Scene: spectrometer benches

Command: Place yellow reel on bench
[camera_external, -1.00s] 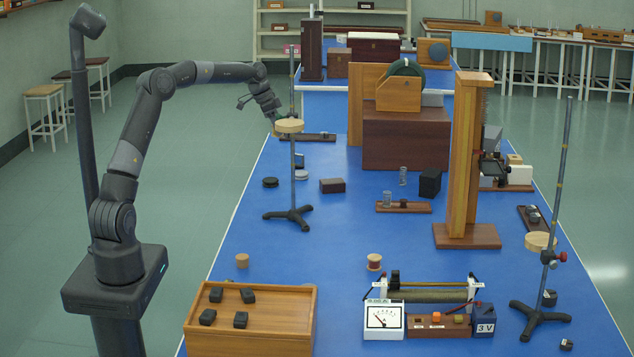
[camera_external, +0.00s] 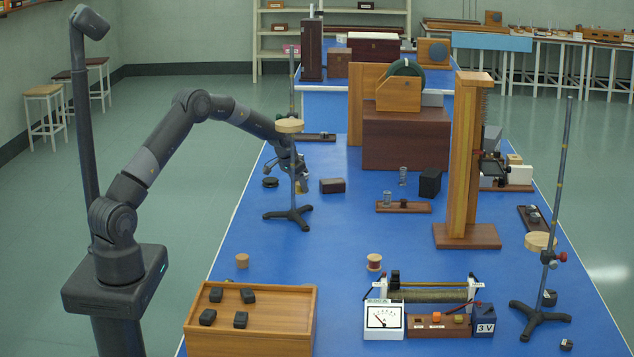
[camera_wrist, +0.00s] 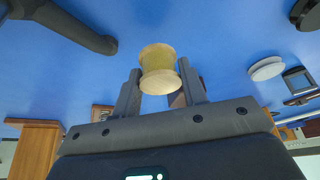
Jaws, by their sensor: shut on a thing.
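The yellow reel (camera_wrist: 159,62) has pale wooden flanges and a yellow winding. My gripper (camera_wrist: 160,80) is shut on it, with one finger on each side in the wrist view. In the external view my gripper (camera_external: 303,184) is low over the blue bench (camera_external: 335,235), just behind the rod of a retort stand. The reel cannot be made out there, hidden by the stand and gripper. I cannot tell whether the reel touches the bench.
The retort stand (camera_external: 289,214) with a wooden ring (camera_external: 289,126) stands close in front of my gripper. A dark box (camera_external: 332,186) sits just right of it. Two other reels, one tan (camera_external: 242,261) and one reddish (camera_external: 374,262), stand nearer the front. The bench between them is clear.

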